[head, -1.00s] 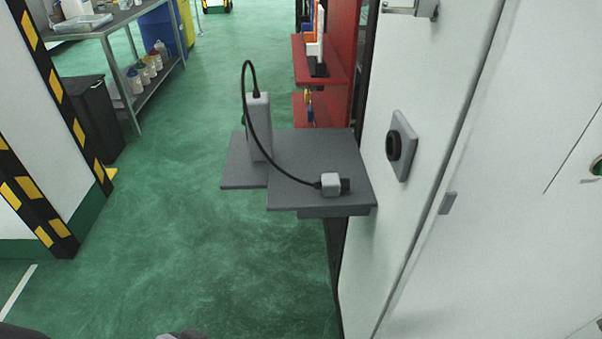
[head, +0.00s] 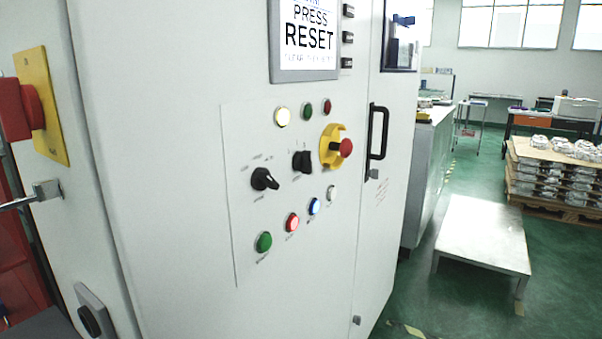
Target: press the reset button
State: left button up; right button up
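A white control cabinet (head: 180,150) fills the middle of the head view. Its screen (head: 308,38) reads "PRESS RESET", with a smaller line below that I cannot read clearly. A slanting row of push buttons is low on the panel: green (head: 264,242), lit red (head: 292,222), lit blue (head: 314,206) and whitish (head: 332,192). Their labels are too small to read, so the lettering does not show which is reset. Neither of my grippers is in view.
A red emergency stop (head: 346,148) on a yellow collar and two black rotary switches (head: 264,179) are above the buttons. A black door handle (head: 378,132) sticks out to their right. A red rotary switch (head: 32,103) juts out at left. A low grey table (head: 482,236) stands right.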

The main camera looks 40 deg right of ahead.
aim_at(314, 206)
jog(key=z, duration=1.1)
